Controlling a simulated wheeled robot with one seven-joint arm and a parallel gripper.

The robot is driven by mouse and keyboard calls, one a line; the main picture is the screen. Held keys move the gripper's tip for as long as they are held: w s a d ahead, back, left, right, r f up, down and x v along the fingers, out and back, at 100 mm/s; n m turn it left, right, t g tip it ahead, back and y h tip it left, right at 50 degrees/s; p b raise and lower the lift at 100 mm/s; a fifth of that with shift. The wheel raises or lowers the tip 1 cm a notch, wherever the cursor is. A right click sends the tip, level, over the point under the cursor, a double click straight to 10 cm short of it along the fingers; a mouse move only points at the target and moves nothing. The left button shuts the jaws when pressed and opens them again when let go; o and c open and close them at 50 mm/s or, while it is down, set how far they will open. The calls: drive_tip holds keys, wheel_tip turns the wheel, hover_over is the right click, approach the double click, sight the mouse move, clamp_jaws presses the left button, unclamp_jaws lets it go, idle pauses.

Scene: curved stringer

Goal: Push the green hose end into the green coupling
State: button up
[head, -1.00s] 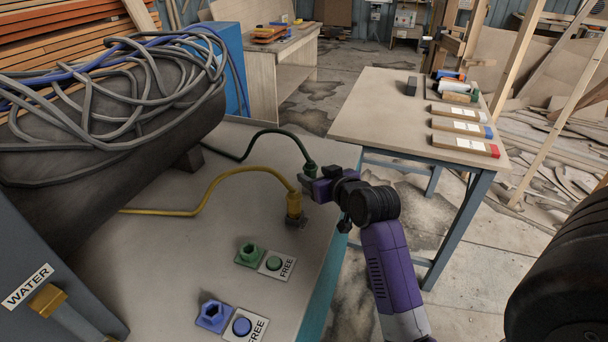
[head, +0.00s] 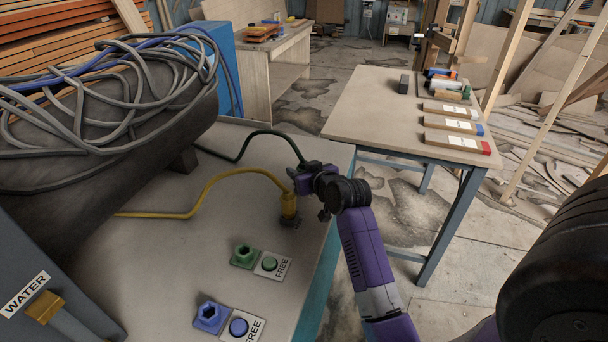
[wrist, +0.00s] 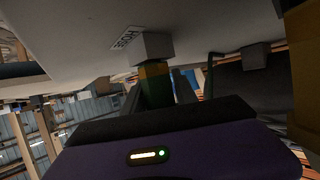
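The green hose runs across the bench to its end (head: 303,166) at the bench's right side. My gripper (head: 303,182) is at this hose end and partly hides it. In the wrist view, a green and yellow piece (wrist: 156,82) shows between dark finger parts, just below a grey block (wrist: 148,45). The view is too dark to tell whether the fingers are shut on it. The green coupling (head: 245,256) sits on the bench nearer the camera, beside a green button and a "FREE" label. Nothing is in it.
The yellow hose end (head: 289,206) stands upright just in front of my gripper. A blue coupling (head: 211,316) lies nearer than the green one. A dark drum with grey hoses (head: 110,150) fills the left. A wooden table (head: 375,115) stands beyond.

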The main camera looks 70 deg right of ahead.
clamp_jaws()
drive_tip(key=shift+r, duration=0.1)
